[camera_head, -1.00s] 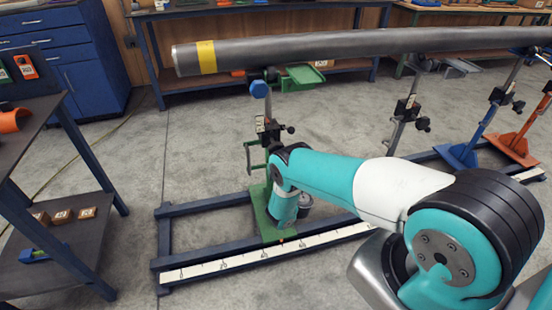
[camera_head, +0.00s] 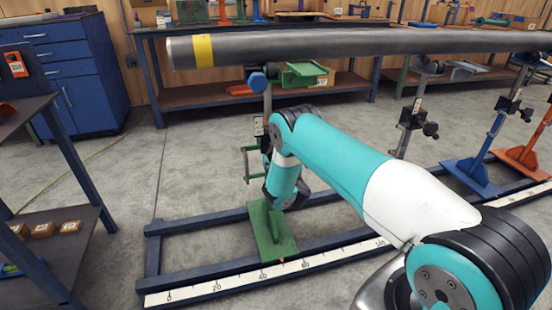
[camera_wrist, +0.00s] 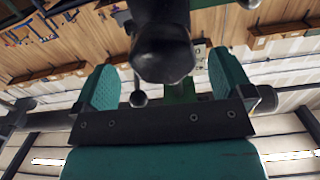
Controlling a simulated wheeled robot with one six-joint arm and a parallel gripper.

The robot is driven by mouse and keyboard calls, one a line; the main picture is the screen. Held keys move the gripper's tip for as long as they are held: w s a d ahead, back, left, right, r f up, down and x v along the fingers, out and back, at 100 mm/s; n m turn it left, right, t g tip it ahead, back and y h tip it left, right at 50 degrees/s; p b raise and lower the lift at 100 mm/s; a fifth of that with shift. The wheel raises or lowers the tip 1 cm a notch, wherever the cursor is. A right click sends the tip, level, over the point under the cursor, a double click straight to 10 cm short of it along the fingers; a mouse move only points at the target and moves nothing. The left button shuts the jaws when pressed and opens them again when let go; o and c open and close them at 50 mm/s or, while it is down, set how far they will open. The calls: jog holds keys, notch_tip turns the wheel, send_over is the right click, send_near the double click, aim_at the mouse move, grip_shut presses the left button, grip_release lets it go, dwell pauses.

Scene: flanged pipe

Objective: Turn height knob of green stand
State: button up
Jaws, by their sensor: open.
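The green stand has a green base plate (camera_head: 268,235) on the blue floor rail and a grey post (camera_head: 267,100) rising towards the pipe. My arm hides its middle part, including where a height knob could be, in the head view. In the wrist view a dark rounded knob (camera_wrist: 163,55) shows close up, between the two teal fingers of my gripper (camera_wrist: 165,80). The gripper is open, with a gap on both sides of the knob. I cannot tell how deep the knob sits between the fingers. A small ball-ended lever (camera_wrist: 138,98) shows just below the knob.
A long grey pipe (camera_head: 330,45) with a yellow band lies across above the stand. Blue (camera_head: 470,172) and orange (camera_head: 522,160) stands are at right.

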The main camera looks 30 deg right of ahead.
jog(key=shift+x, duration=2.05)
jog(key=shift+w, duration=0.1)
jog(key=c, duration=0.9)
